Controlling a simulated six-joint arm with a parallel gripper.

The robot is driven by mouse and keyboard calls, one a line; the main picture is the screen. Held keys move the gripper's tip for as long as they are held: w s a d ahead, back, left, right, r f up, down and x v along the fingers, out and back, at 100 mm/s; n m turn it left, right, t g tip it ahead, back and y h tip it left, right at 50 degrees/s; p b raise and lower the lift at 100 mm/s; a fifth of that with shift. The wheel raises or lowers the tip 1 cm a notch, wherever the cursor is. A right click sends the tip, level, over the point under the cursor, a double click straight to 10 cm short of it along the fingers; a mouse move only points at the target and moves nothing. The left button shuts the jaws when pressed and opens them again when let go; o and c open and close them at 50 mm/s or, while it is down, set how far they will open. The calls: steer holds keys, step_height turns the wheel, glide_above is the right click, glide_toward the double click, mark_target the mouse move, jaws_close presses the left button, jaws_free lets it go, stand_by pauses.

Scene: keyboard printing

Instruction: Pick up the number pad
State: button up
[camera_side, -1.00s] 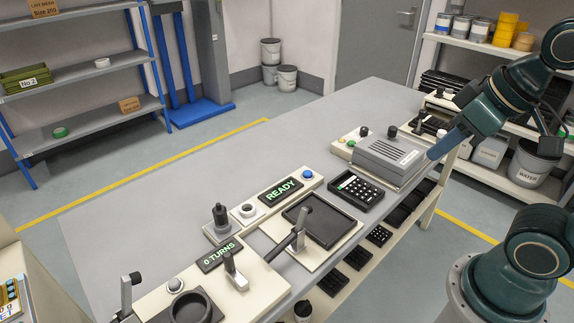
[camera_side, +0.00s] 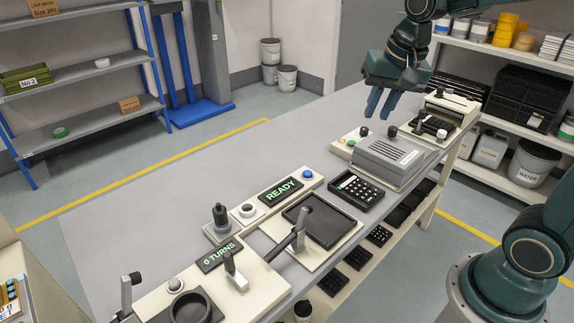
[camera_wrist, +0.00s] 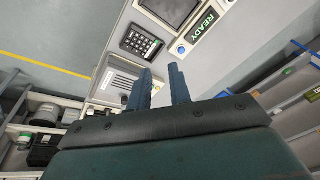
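The number pad (camera_side: 356,188) is a small black keypad with light keys. It lies on the grey bench between the READY station and the grey box machine. It also shows in the wrist view (camera_wrist: 141,42), near the top, beyond my fingertips. My gripper (camera_side: 378,112) is raised in the air above and behind the grey box machine, up and right of the pad in the side view. Its two blue fingers are apart with nothing between them, as the wrist view (camera_wrist: 160,78) also shows.
The grey box machine (camera_side: 390,158) stands right beside the pad. On its other side is a tray station (camera_side: 322,224) with an upright lever and a READY display (camera_side: 281,191). The bench's far left (camera_side: 170,190) is clear. Several dark pads lie on the shelf below.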

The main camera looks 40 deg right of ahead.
steer(key=w+d+f+m+g, duration=0.2)
steer(key=w+d+f+m, duration=0.3)
steer(key=w+f, duration=0.3)
steer(key=m+g, duration=0.1)
steer(key=m, duration=0.4)
glide_above(339, 176)
step_height(339, 176, down, 8)
steer(key=shift+f, duration=4.4)
steer(key=shift+f, duration=2.6)
jaws_close()
